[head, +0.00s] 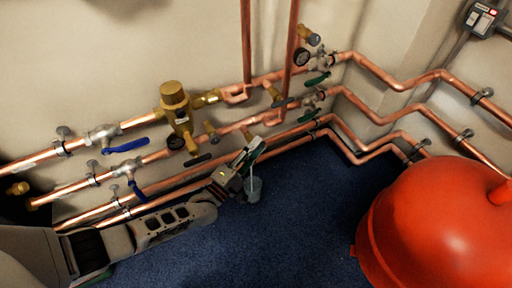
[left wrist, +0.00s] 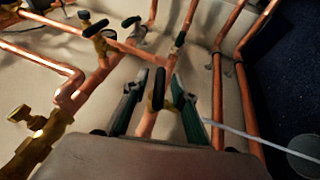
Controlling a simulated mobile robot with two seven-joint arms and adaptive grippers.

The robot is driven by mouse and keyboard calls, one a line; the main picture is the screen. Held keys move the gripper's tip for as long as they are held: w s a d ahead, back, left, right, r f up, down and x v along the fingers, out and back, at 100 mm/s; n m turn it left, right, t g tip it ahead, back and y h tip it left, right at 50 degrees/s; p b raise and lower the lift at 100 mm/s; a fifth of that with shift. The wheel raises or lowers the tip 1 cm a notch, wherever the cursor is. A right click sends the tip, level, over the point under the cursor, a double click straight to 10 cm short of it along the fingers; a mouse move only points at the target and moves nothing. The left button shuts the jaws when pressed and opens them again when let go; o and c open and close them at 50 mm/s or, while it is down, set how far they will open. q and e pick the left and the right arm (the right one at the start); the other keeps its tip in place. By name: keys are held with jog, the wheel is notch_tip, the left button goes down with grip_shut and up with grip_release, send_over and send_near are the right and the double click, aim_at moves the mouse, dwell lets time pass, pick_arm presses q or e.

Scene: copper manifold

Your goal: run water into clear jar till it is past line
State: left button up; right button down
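The clear jar (head: 254,190) stands on the blue floor close to the lowest pipes. It also shows in part at the right edge of the left wrist view (left wrist: 305,148). A thin pale streak that looks like running water (left wrist: 255,138) reaches to the jar. The water level and line are too small to tell. My left gripper (head: 250,150) is at the pipes just above the jar. In the left wrist view its fingers (left wrist: 158,98) are apart, with a black tap handle (left wrist: 158,88) between them and gaps on both sides. My right gripper is not in view.
Copper pipes (head: 390,80) run along the wall and around the corner, with blue-handled valves (head: 125,146) and a brass regulator (head: 175,97). A big red tank (head: 435,220) stands at the right. The blue floor (head: 285,235) between is clear.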

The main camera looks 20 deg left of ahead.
pick_arm(q)
jog(key=v, duration=1.2)
jog(key=shift+r, duration=0.1)
dwell(1.5)
jog(key=x, duration=1.1)
jog(key=shift+w, duration=0.45)
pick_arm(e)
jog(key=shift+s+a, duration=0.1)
